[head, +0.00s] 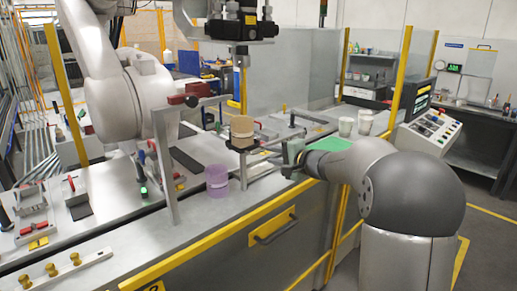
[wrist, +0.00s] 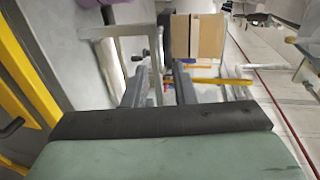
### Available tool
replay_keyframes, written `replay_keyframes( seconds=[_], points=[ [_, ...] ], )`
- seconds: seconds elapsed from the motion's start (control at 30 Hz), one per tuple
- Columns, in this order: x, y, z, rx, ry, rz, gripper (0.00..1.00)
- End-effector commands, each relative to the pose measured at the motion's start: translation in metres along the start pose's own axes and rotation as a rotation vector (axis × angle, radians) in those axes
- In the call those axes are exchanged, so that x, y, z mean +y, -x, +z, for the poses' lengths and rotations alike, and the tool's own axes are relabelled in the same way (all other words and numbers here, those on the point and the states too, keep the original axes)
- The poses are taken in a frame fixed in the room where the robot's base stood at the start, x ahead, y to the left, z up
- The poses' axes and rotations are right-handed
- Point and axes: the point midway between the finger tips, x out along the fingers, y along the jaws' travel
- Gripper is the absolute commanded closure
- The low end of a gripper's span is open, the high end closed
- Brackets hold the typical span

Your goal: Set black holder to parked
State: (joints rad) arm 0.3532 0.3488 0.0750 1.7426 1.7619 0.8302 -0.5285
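Fingertip contact with the stand cannot be told.
A yellow edge (head: 205,248) runs along the bench front.

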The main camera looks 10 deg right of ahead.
Motion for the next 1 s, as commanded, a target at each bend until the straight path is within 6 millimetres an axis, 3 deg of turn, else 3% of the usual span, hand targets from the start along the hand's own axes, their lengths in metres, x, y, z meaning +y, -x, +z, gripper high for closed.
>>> replay_keyframes(
  seconds=[0.2,0.4,0.77,0.87,1.0],
  points=[
    [-0.002,-0.044,0.001,-0.002,-0.002,0.001,0.76],
    [-0.001,-0.067,0.000,-0.001,-0.001,0.001,0.76],
    [0.000,-0.073,0.001,0.000,0.000,0.000,0.76],
    [0.000,-0.072,0.001,0.000,0.000,0.000,0.98],
    [0.000,-0.072,0.000,0.000,0.000,0.000,1.00]
  ],
)
